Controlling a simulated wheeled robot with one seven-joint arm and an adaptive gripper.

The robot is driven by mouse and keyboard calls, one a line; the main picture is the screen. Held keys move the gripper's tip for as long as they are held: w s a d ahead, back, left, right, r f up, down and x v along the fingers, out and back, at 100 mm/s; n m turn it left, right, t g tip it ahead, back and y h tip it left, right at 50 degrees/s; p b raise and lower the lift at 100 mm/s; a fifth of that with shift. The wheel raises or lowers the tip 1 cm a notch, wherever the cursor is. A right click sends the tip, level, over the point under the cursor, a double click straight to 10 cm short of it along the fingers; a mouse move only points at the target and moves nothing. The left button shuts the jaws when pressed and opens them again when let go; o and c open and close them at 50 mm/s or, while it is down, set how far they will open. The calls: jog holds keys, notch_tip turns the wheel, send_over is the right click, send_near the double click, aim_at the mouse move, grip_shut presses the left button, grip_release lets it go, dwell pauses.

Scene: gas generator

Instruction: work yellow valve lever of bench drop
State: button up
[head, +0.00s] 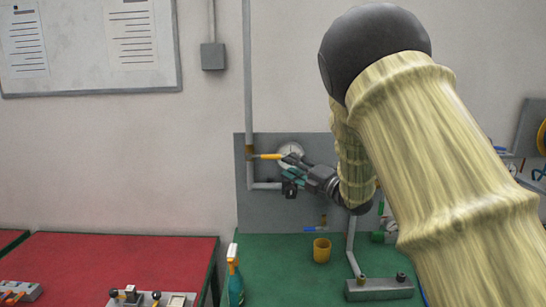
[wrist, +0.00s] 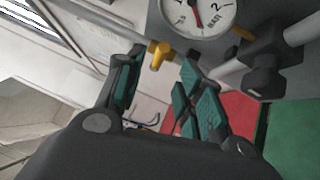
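The yellow valve lever (head: 268,156) sticks out to the right from the grey vertical pipe (head: 249,110) in front of a grey back panel, roughly level. In the wrist view its yellow end (wrist: 158,54) appears between the tips of my two fingers, with gaps on both sides. My gripper (head: 287,168) is just right of and slightly below the lever's free end in the head view. In the wrist view my gripper (wrist: 163,62) is open, its teal pads apart and empty. I cannot tell how far the lever's end is in depth.
A round pressure gauge (wrist: 203,14) is close behind the fingers. A dark fitting (wrist: 265,75) sits at right in the wrist view. Below, a green bench (head: 285,280) carries a yellow cup (head: 321,251), a spray bottle (head: 235,278) and a grey block (head: 378,289). A red bench (head: 120,262) stands left.

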aim_at(271, 157)
jog(key=p+x, duration=0.3)
jog(key=x, duration=0.6)
jog(key=shift+a+p, duration=0.1)
jog(key=shift+p, duration=0.2)
jog(key=shift+c, duration=0.2)
grip_shut()
